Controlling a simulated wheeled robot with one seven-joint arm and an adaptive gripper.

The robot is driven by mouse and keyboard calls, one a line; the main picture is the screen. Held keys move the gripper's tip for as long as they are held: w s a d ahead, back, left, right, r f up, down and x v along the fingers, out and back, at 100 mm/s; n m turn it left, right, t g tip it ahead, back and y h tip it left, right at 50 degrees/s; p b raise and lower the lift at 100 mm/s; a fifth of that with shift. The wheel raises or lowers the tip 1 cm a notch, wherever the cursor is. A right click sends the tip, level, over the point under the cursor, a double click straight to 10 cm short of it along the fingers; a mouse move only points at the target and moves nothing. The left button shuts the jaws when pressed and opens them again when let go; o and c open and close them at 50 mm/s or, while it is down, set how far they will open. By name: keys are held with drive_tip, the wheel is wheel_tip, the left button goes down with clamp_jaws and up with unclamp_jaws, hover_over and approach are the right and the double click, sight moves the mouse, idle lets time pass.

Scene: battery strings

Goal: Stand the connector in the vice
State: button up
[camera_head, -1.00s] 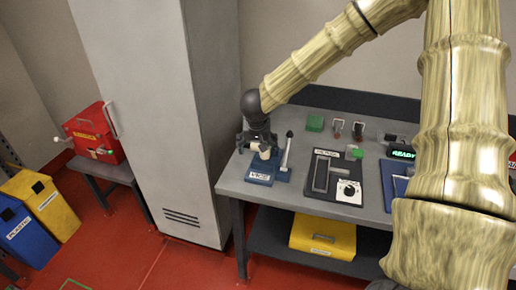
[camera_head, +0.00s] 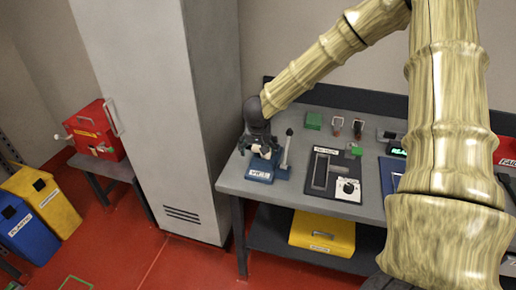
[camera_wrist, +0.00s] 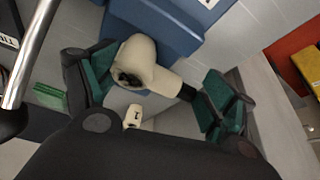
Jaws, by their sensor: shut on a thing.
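The cream connector (camera_wrist: 136,58) is held between the two green-padded fingers of my gripper (camera_wrist: 150,88) in the wrist view. Its wide, dark open end faces the camera, and a narrower neck with a black tip runs to the right finger. A small cream piece (camera_wrist: 132,117) shows below it; I cannot tell whether it belongs to the connector. The blue vice (camera_wrist: 165,32) lies just beyond the connector. In the head view my dark gripper (camera_head: 262,145) is right over the vice (camera_head: 260,173), at the bench's left end. Contact between connector and vice is unclear.
The vice's upright lever (camera_head: 286,150) stands close to the right of my gripper. A black panel (camera_head: 322,165) with a slot and a white dial unit lies further right. A green block (camera_head: 313,120) stands behind. A tall grey cabinet (camera_head: 150,110) is close on the left.

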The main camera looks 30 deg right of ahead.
drive_tip(key=shift+f, duration=0.15)
drive_tip(key=o, duration=1)
drive_tip(key=v, duration=1.2)
